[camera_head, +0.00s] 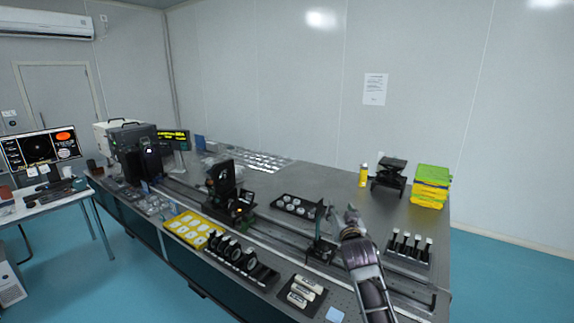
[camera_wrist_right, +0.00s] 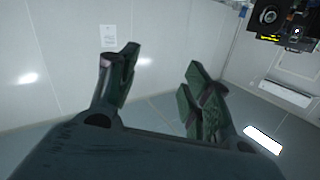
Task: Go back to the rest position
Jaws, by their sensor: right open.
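My right arm (camera_head: 362,262) comes in from the bottom right in the head view and reaches over the optical table (camera_head: 330,178). My right gripper (camera_head: 340,212) points up and away, above the table's right half. In the right wrist view the two fingers of the gripper (camera_wrist_right: 160,68) stand well apart, with nothing between them. My left gripper is not in view.
Near my right arm are a tray of upright posts (camera_head: 408,250), a tray with white cylinders (camera_head: 302,293) and a dark tray of round parts (camera_head: 297,207). A yellow bottle (camera_head: 363,176), a black lab jack (camera_head: 389,174) and green-yellow boxes (camera_head: 430,186) stand at the back right.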

